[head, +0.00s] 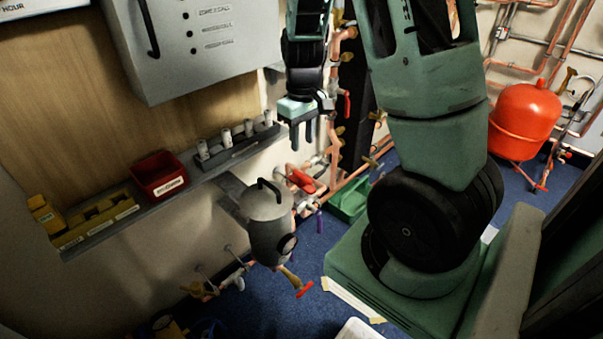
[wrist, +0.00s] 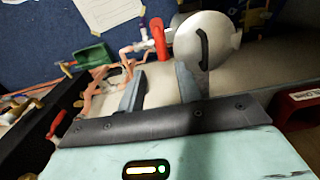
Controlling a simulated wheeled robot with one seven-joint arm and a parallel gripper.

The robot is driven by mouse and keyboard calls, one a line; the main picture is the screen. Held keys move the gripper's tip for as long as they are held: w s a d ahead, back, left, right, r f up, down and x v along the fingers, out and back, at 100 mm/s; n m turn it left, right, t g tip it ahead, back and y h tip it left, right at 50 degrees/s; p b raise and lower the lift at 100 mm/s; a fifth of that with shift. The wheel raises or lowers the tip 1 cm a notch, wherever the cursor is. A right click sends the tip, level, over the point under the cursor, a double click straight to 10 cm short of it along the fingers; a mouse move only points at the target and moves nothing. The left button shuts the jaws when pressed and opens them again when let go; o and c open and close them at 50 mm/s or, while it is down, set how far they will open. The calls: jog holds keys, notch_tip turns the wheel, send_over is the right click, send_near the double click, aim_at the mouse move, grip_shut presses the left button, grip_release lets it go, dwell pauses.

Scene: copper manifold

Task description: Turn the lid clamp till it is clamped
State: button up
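A grey metal canister (head: 270,232) with a round lid (head: 262,203) stands low in the middle of the head view. A dark curved bar (head: 270,186) lies across the lid. I cannot tell whether this bar is the lid clamp. A black round part (head: 287,245) sits on the canister's side. In the wrist view the lid (wrist: 188,42) and the dark bar (wrist: 204,47) show beyond the fingertips. My gripper (head: 302,146) hangs fingers down, above and to the right of the canister, apart from it. Its two fingers (wrist: 160,82) are spread with nothing between them.
A wall shelf (head: 150,207) holds a red bin (head: 158,175), yellow trays (head: 97,220) and a rack of grey fittings (head: 236,146). Copper pipes and red-handled valves (head: 302,180) stand close to the canister. A green tray (head: 350,200) and a red tank (head: 524,118) are farther right.

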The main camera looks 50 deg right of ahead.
aim_at(302, 175)
notch_tip(302, 175, down, 11)
jog(key=shift+r+b, duration=0.15)
jog(key=shift+b, duration=1.05)
grip_shut()
